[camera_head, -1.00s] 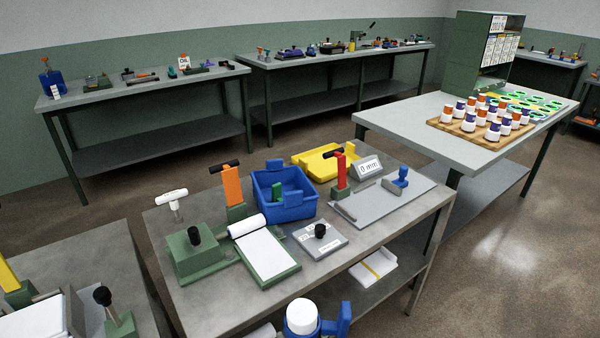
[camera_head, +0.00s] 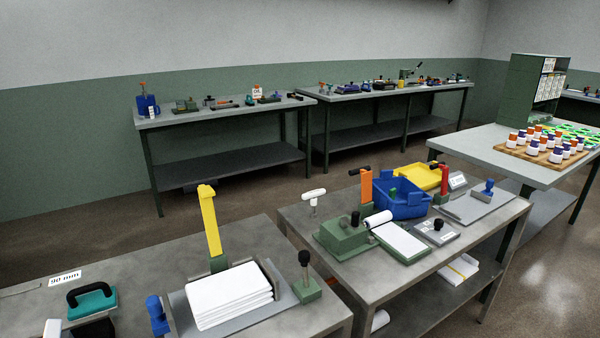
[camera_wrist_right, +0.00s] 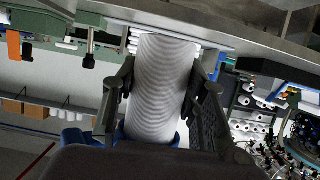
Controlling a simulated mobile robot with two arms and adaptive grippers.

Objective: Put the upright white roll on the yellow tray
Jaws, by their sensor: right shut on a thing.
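The white roll (camera_wrist_right: 160,95) fills the middle of the right wrist view, its ridged side facing the camera. My right gripper (camera_wrist_right: 162,78) is shut on it, with one dark finger on each side. A blue part shows behind its lower end. The gripper and held roll are not in the head view. The yellow tray (camera_head: 418,176) lies at the back of the middle table, partly hidden behind a blue bin and a red-handled tool. My left gripper is in neither view.
The blue bin (camera_head: 402,205) stands in front of the yellow tray. The middle table (camera_head: 345,268) also holds a green block, a pad and a grey plate. The left table (camera_head: 130,270) carries a white paper stack (camera_head: 228,295) and a yellow lever (camera_head: 210,222).

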